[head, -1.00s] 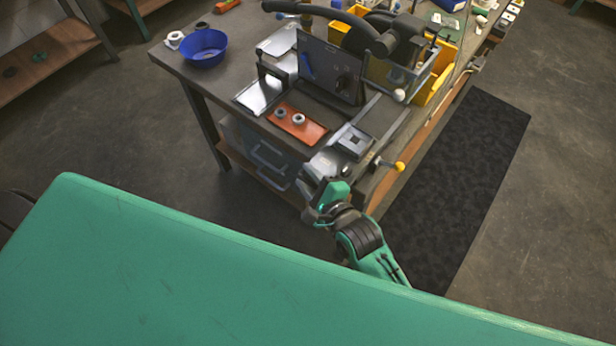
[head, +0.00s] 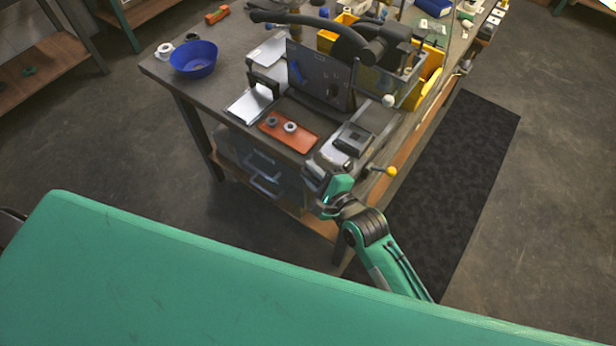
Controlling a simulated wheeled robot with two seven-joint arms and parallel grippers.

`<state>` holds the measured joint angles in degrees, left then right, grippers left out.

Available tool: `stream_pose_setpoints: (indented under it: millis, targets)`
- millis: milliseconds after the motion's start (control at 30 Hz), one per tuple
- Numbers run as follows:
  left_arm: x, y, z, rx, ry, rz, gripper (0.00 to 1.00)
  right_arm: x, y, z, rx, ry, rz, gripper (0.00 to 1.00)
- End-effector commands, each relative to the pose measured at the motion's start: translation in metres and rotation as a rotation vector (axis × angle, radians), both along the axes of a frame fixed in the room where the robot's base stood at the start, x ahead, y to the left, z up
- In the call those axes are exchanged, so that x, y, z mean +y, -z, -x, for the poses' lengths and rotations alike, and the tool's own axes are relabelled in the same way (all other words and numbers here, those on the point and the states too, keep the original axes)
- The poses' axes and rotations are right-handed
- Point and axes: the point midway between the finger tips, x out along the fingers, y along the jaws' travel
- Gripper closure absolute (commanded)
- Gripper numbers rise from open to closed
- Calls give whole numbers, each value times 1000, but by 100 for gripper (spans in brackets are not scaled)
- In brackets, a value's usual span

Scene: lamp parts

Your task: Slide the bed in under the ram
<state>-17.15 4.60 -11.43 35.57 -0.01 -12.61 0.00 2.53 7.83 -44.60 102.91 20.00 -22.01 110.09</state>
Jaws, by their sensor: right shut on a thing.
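The bed (head: 352,140) is a grey metal slide with a dark square block on it, at the front right of the workbench. My right gripper (head: 322,179) is at its near end and shut on it; the fingertips are small and the exact hold is hard to see. The press stands behind, with a dark upright plate (head: 318,76) and a thick black curved lever arm (head: 318,20). The ram itself I cannot make out. The bed lies in front of and to the right of the plate. My left gripper is not in view.
An orange tray (head: 300,139) with two grey rings lies left of the bed. A yellow-knobbed lever (head: 391,171) sticks out to its right. A blue bowl (head: 193,59) and yellow bins (head: 432,76) stand on the bench (head: 225,85). A dark floor mat (head: 465,165) lies right.

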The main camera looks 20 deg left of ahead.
Motion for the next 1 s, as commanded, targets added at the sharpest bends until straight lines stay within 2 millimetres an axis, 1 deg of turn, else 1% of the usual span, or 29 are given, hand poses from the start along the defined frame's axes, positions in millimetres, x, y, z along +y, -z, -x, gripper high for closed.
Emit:
stream_pose_setpoints:
  millis: [33, 100, 133, 167, 200, 500, 633, 767, 1000]
  targets:
    - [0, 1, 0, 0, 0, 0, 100, -1, 8, 2, 16, -1, 11, 100]
    - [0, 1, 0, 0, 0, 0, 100, -1, 9, 3, 16, -1, 11, 100]
    - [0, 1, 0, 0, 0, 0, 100, -1, 9, 2, 16, -1, 11, 76]
    - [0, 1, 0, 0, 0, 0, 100, -1, 9, 2, 16, -1, 11, 70]
    - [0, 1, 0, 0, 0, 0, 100, -1, 8, 2, 15, -1, 11, 67]
    - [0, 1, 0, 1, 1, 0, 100, -1, 4, 2, 8, -1, 6, 67]
    - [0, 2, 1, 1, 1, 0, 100, -7, 3, 7, 7, -1, 4, 67]
    - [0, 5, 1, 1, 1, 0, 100, -22, -1, 19, 8, 0, 5, 67]
    - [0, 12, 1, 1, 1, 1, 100, -64, -11, 53, 10, -1, 7, 67]
